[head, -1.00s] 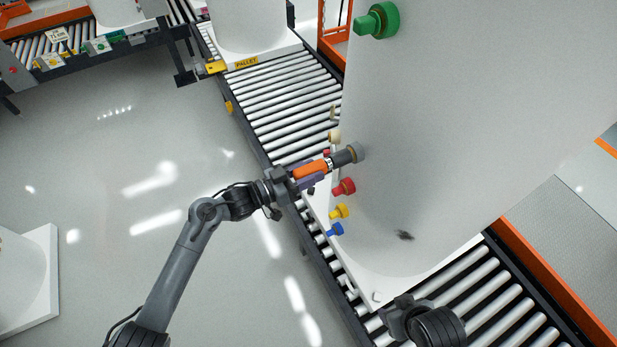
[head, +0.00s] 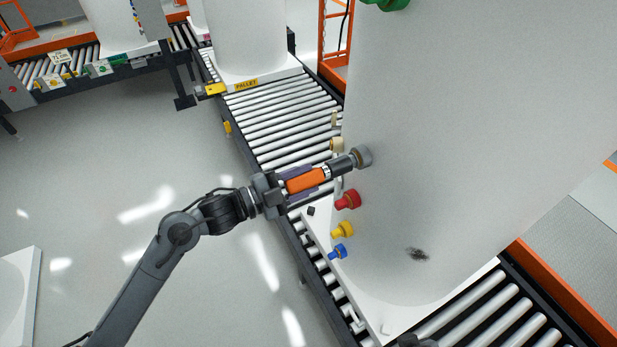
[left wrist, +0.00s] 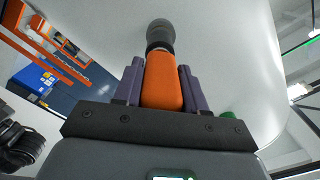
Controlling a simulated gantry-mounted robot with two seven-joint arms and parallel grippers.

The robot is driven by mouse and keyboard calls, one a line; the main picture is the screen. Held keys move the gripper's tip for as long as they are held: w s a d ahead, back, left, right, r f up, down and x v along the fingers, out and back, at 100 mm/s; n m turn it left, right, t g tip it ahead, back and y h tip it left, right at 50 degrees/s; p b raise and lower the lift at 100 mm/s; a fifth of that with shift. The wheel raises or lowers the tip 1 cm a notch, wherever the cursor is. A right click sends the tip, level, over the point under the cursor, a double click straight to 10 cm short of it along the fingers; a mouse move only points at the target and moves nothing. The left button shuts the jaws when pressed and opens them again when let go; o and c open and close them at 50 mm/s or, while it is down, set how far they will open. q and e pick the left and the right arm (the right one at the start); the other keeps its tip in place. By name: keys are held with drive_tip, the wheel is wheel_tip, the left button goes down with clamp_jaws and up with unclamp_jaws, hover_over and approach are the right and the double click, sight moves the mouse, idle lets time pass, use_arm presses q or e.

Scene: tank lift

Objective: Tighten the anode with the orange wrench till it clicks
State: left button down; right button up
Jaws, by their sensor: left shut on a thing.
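The orange wrench (head: 306,181) is held in my left gripper (head: 300,182), whose purple fingers are shut on its orange body. Its dark socket end (head: 343,163) points right and meets the grey anode fitting (head: 361,156) on the side of the large white tank (head: 480,130). In the left wrist view the wrench (left wrist: 162,80) runs straight ahead between the fingers to the grey fitting (left wrist: 160,32). Whether the socket is fully seated cannot be told. Only a dark bit of my right arm shows at the bottom edge of the head view; its gripper is not visible.
Red (head: 347,200), yellow (head: 342,230) and blue (head: 338,251) fittings sit on the tank below the wrench, with a beige one (head: 337,144) behind it. The tank stands on a white pallet on a roller conveyor (head: 280,100). Open floor lies to the left.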

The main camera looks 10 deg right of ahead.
use_arm(q)
drive_tip(key=shift+p+v, duration=0.7)
drive_tip(key=shift+v, duration=2.6)
drive_tip(key=p, duration=0.1)
approach(286, 187)
drive_tip(key=shift+v, duration=1.1)
drive_tip(key=shift+a, duration=0.1)
